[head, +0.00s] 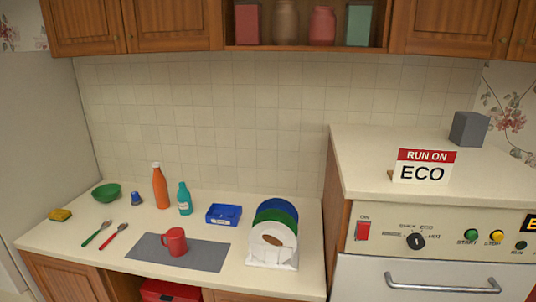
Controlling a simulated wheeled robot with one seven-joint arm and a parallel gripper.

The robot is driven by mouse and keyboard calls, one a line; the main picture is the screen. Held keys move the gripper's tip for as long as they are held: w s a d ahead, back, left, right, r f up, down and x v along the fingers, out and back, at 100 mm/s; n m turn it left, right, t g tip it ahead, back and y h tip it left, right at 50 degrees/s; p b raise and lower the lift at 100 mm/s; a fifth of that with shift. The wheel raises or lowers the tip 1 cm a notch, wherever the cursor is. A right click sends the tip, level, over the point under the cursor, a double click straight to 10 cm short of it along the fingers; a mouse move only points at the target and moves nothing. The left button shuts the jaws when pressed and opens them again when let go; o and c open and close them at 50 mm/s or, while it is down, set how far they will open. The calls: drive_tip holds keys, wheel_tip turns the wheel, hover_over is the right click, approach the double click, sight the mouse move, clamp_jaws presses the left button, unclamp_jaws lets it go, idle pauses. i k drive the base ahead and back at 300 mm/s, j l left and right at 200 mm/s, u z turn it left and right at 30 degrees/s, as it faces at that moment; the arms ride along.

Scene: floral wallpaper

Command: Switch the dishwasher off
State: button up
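The dishwasher (400,273) stands at the right, its control panel facing me. A red switch (362,230) sits at the panel's left end under a small label that seems to read ON; I cannot tell its position. Right of it is a black dial (416,241) with marks including ECO and HOT. A green START button (471,236) and a yellow STOP button (497,236) follow, then a small green lamp (520,245). A dark display (531,225) with orange characters is cut off by the right edge. My gripper is not in view.
A "RUN ON ECO" sign (424,167) and a grey block (468,129) stand above the panel. A metal handle (443,285) juts out below it. The lower counter (225,272) holds a plate rack (273,235), red mug (175,242), bottles and cutlery. Cupboards hang above.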

sight(363, 230)
drive_tip(key=l+z, duration=0.25)
drive_tip(key=z, duration=0.2)
drive_tip(key=l+z, duration=0.3)
drive_tip(key=z, duration=0.2)
drive_tip(key=k, duration=0.05)
